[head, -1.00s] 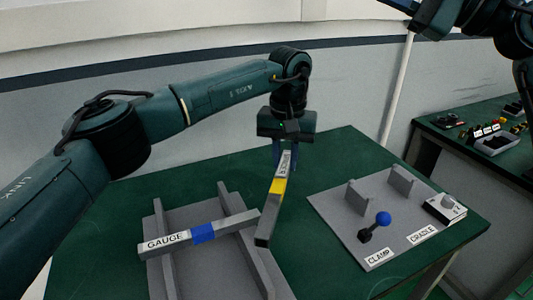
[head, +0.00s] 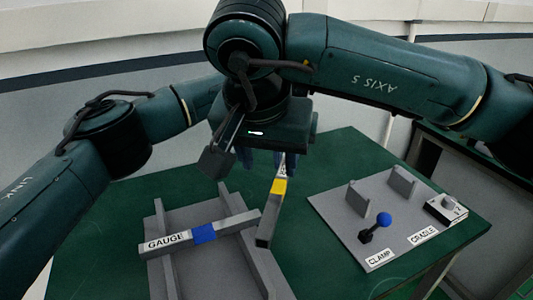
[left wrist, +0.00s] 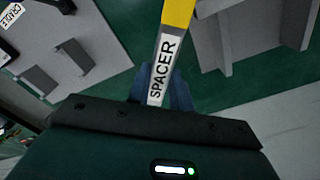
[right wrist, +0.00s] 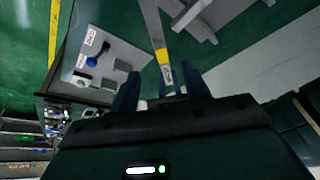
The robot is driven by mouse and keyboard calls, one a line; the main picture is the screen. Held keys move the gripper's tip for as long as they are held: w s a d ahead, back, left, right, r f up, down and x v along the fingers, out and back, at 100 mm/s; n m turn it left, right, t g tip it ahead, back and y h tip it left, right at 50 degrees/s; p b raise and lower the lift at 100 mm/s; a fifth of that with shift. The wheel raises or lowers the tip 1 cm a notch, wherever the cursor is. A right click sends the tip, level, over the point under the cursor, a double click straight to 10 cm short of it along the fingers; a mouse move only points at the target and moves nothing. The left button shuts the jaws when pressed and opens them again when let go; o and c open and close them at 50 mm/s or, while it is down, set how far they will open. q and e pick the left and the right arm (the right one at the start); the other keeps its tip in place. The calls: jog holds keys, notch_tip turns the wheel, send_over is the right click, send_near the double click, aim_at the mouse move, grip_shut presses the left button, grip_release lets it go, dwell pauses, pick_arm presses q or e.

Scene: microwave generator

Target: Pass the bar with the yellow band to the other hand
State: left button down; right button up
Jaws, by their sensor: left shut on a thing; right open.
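The bar with the yellow band (head: 278,187) is grey, with a white SPACER label at its upper end. It hangs tilted above the table, its lower end by the GAUGE bar. My left gripper (left wrist: 160,88) is shut on its labelled end. In the head view my right gripper (head: 262,160) covers the left gripper and the bar's top. In the right wrist view my right gripper (right wrist: 160,88) is open, and the bar (right wrist: 154,28) shows between its fingers in the picture. I cannot tell how deep the bar sits between them.
The GAUGE bar (head: 160,243) with a blue band lies across a grey rack (head: 205,275). To the right, a grey plate (head: 340,225) carries upright blocks, a blue-knobbed clamp (head: 383,220) and a small box (head: 445,209). Green table (head: 335,280) is bare between them.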

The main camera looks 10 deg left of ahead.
aim_at(274, 198)
jog(key=x, duration=1.1)
jog(key=shift+f, duration=0.3)
grip_shut()
pick_arm(q)
jog(key=c, duration=1.2)
grip_release()
pick_arm(e)
jog(key=shift+r, duration=0.1)
pick_arm(q)
jog(key=shift+o, duration=0.2)
jog(key=shift+r, duration=0.15)
notch_tip(274, 198, up, 12)
jog(key=shift+s+f, duration=0.1)
jog(key=shift+f, duration=0.1)
pick_arm(e)
jog(key=shift+s, duration=0.1)
